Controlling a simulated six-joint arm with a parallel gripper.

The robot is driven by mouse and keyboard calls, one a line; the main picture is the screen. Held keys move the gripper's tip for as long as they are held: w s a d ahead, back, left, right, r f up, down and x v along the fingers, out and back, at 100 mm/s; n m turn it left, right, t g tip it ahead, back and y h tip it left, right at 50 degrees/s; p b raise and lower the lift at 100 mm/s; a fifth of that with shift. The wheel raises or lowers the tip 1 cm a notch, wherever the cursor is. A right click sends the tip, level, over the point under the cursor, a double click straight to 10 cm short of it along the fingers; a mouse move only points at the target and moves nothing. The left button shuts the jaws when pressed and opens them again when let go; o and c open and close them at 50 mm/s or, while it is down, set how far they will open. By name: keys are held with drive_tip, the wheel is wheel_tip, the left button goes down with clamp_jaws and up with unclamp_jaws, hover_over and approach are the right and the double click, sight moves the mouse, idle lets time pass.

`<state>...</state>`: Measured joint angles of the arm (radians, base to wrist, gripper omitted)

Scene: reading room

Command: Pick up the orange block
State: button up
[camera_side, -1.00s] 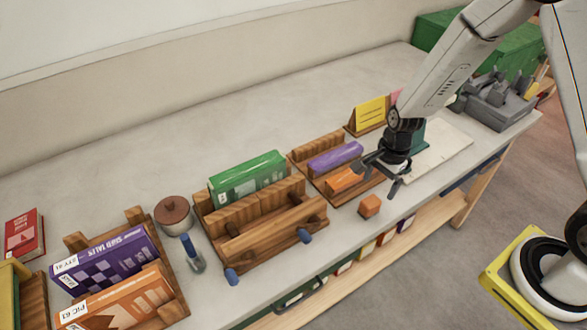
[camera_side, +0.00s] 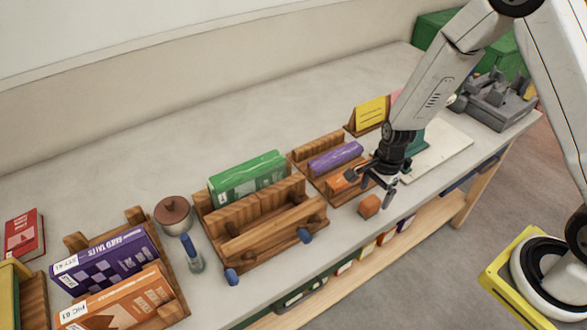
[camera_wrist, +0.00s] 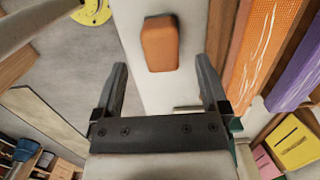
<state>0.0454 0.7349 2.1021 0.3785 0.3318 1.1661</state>
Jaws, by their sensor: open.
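My gripper (camera_side: 370,196) is open and empty, just above and around the right side of the block in the side view. In the wrist view the orange block (camera_wrist: 160,43) lies beyond the fingertips of my gripper (camera_wrist: 162,75), roughly centred between them. The fingers do not appear to touch it.
A wooden rack with orange and purple books (camera_side: 336,157) stands just behind the block. A larger wooden rack with a green book (camera_side: 247,175) is to the left. A yellow sign (camera_side: 371,111) stands behind. The floor lies beyond the counter's front edge.

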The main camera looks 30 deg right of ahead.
sight(372, 200)
drive_tip(key=shift+f, duration=0.1)
drive_tip(key=shift+a+f, duration=0.2)
drive_tip(key=shift+f, duration=1.05)
drive_tip(key=shift+a+f, duration=0.15)
drive_tip(key=shift+f, duration=1.05)
clamp_jaws()
